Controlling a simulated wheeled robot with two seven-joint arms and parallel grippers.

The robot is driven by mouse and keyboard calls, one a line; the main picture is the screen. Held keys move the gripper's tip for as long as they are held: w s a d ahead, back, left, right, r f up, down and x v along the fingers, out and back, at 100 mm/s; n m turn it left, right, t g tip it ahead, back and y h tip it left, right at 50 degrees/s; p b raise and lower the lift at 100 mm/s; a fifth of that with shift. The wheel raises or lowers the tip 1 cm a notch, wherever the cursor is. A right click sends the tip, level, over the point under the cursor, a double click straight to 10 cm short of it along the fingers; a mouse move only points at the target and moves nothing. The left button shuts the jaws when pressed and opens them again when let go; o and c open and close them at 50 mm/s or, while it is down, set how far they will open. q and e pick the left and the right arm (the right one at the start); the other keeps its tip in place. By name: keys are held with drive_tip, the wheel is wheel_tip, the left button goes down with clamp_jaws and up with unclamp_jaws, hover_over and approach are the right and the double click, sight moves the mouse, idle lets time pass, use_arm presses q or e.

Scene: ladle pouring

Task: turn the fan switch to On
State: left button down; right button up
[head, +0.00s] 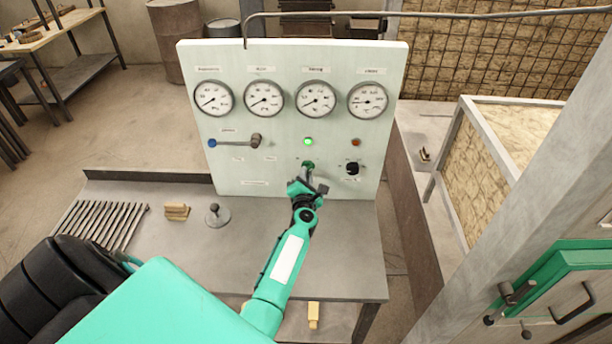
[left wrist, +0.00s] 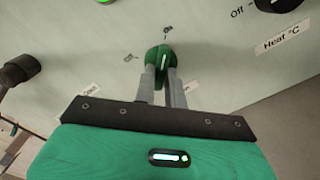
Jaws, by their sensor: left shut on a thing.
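The fan switch is a small green rotary knob (head: 308,165) low in the middle of the pale control panel (head: 270,170). In the left wrist view the green knob (left wrist: 158,58) shows a light pointer line directed roughly up at a small mark. Another small mark sits up and left of it. The label below is mostly hidden by my fingers. My left gripper (head: 304,184) reaches the panel from below. In the left wrist view its two grey fingers (left wrist: 164,85) are shut on the knob. My right gripper is not in view.
A green lamp (head: 308,142) glows above the knob. A black heat knob (head: 352,168) sits to its right. Several rods (head: 100,222) and a grey weight (head: 215,216) are on the bench.

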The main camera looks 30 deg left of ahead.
use_arm(q)
drive_tip(key=c, duration=1.5)
unclamp_jaws()
drive_tip(key=shift+o, duration=0.2)
drive_tip(key=p+v, duration=0.1)
drive_tip(key=v, duration=1.3)
drive_tip(key=shift+w, duration=0.15)
drive_tip(key=shift+d, duration=0.1)
